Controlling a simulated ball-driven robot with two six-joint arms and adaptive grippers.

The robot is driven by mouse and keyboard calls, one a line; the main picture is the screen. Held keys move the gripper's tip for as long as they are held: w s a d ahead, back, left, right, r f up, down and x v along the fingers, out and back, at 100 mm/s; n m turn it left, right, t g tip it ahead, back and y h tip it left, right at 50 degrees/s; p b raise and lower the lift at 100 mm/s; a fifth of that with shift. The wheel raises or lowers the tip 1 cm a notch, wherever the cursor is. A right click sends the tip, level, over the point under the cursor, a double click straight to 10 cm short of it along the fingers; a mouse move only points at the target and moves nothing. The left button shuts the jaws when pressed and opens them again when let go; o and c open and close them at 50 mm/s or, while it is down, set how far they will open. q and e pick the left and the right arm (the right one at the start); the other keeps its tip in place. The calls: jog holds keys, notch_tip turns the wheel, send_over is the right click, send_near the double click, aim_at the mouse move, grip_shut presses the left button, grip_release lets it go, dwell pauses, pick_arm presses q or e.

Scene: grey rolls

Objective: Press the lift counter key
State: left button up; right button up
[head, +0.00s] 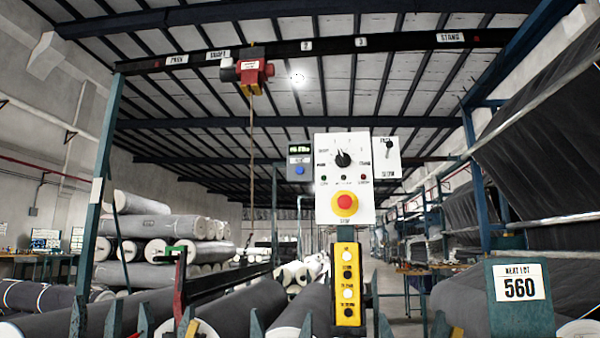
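A small dark grey counter box (300,153) with a lit green display hangs at the left side of a white control panel (328,205). A round blue key (299,170) sits on the lower part of the box, and nothing covers it. I take this box for the lift counter; its small label is too blurred to read. Neither of my grippers shows in the head view.
The panel carries a black rotary knob (343,159) and a red stop button (345,202) in a yellow ring. A yellow pendant (347,312) with several buttons stands below. A red hoist (247,71) hangs from the overhead beam. Grey rolls (150,302) fill the lower left.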

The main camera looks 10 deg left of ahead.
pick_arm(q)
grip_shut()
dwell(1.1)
